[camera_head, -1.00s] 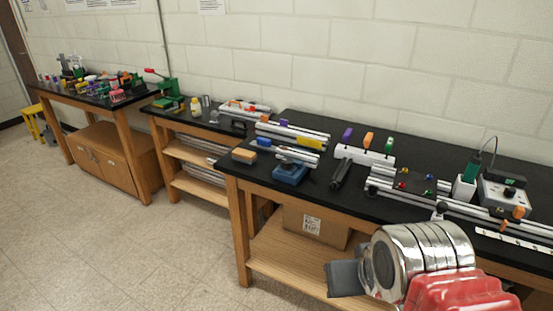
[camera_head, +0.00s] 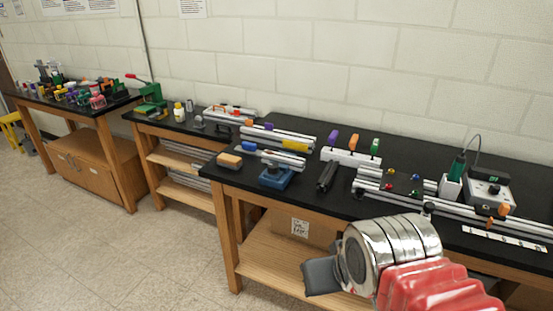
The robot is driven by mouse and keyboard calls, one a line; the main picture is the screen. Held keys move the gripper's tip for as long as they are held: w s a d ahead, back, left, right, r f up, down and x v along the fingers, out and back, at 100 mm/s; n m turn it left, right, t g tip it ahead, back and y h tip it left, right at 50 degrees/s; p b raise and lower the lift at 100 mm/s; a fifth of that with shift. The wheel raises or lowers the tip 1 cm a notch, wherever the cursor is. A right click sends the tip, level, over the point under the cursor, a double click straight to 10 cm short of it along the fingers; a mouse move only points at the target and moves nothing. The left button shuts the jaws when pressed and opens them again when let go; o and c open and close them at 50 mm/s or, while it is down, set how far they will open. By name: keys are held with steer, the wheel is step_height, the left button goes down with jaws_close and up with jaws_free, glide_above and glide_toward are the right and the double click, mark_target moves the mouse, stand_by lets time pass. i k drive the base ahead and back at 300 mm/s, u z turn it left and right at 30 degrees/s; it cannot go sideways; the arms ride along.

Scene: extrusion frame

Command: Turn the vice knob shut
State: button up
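A small blue vice (camera_head: 276,179) stands on the black top of the right bench, near its left front corner. A light metal extrusion bar (camera_head: 262,154) runs across its top. The vice's knob is too small to make out. My gripper (camera_head: 321,277) shows as a dark grey piece at the end of my silver and red arm, low in front of the bench. It is apart from the vice, below and to the right of it in the picture. Its fingers cannot be told apart, and I see nothing held in it.
An orange-tan block (camera_head: 229,160) lies left of the vice and a black bar (camera_head: 327,176) lies right of it. A white rack with coloured handles (camera_head: 351,157) stands behind. A soldering station (camera_head: 488,190) is at the right. Floor (camera_head: 178,255) is clear at front left.

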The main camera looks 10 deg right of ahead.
mark_target(272, 168)
steer(key=i, duration=0.9)
steer(key=u, duration=0.05)
